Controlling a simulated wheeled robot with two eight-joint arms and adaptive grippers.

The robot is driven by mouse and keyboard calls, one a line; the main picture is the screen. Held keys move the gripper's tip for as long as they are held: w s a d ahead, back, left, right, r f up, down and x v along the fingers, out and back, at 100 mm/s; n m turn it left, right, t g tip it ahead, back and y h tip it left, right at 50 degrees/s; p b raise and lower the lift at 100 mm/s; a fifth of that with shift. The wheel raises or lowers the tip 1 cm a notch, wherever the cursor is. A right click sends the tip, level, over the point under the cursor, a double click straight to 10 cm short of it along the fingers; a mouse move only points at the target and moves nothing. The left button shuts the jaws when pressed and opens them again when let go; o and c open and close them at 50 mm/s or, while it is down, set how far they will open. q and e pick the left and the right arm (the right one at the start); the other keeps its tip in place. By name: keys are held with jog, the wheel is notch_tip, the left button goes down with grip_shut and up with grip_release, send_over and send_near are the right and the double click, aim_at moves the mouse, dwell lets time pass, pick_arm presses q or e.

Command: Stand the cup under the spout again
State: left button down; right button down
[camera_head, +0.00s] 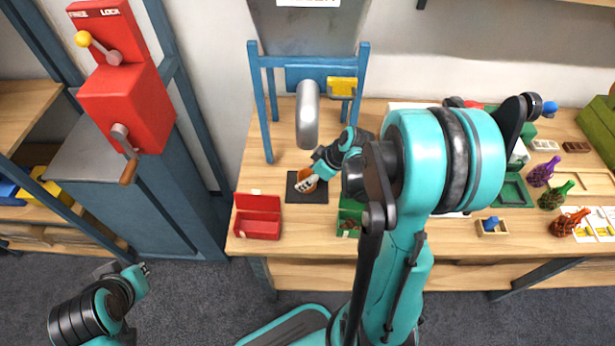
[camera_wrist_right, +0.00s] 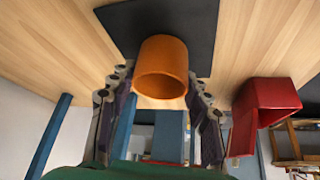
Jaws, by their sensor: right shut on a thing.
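The orange cup (camera_head: 307,184) is at the dark square mat (camera_head: 292,192) below the grey spout (camera_head: 307,115). My right gripper (camera_head: 317,170) is shut on it and partly hides it. In the right wrist view the cup (camera_wrist_right: 161,68) is between the two fingers (camera_wrist_right: 158,105), with its open mouth toward the camera and the black mat (camera_wrist_right: 195,25) behind its far end. I cannot tell whether its base touches the mat. My left gripper (camera_head: 142,272) is low at the left, away from the table; its jaws are too small to read.
A red open box (camera_head: 258,222) stands left of the mat and a green box (camera_head: 350,218) right of it. A blue frame (camera_head: 269,110) surrounds the spout. A red lever machine (camera_head: 128,100) is at the left. Net bags (camera_head: 552,196) lie at the far right.

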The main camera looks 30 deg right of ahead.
jog(key=c, duration=0.7)
grip_release()
jog(key=shift+f, duration=0.15)
jog(key=shift+r, duration=0.25)
jog(key=p+v, duration=0.5)
jog(key=v, duration=0.7)
jog(key=shift+s+a+r+m+t+h, duration=0.45)
jog(key=shift+s+a+r+m, duration=0.65)
jog(key=shift+a, duration=1.25)
jog(key=shift+s+a+r+m+t+h, duration=0.3)
jog(key=shift+s+a+r+m+h, duration=0.75)
jog(key=shift+a, duration=1.3)
jog(key=shift+s+a+r+m+t+h, duration=0.3)
jog(key=shift+s+a+r+m, duration=0.8)
jog(key=shift+a, duration=1.25)
jog(key=shift+w+r, duration=0.25)
jog(key=shift+r, duration=0.1)
